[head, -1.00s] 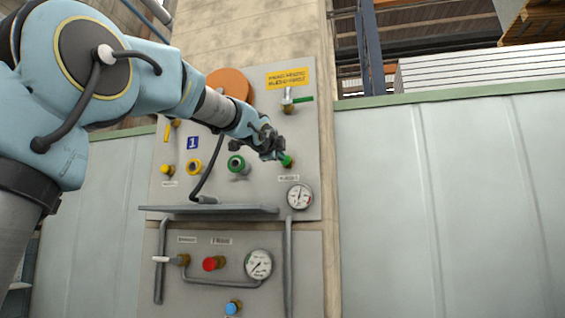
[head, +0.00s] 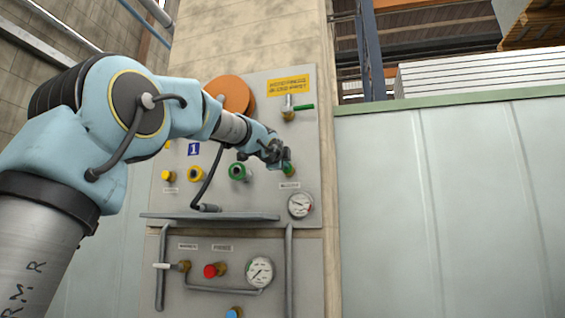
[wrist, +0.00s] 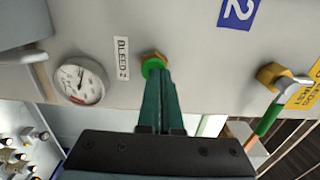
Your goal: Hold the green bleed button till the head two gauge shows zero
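In the wrist view the green bleed button (wrist: 152,66) sits on a brass fitting beside the label "BLEED 2" (wrist: 122,58). My gripper (wrist: 161,76) has its two fingers together, with the tips at the button and overlapping it. I cannot tell how far the button is pressed. In the head view my gripper (head: 284,160) is at the upper panel and mostly hides the button. The head two gauge (wrist: 80,80) is a white round dial beside the label; it also shows below my gripper in the head view (head: 300,205). Its exact reading is too small to tell.
A green-handled valve (wrist: 270,115) is at the right in the wrist view. A grey shelf (head: 210,216) juts out below the upper panel. The lower panel has a red button (head: 214,270), a second gauge (head: 259,271) and a blue knob (head: 234,313). Pale wall panels stand at right.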

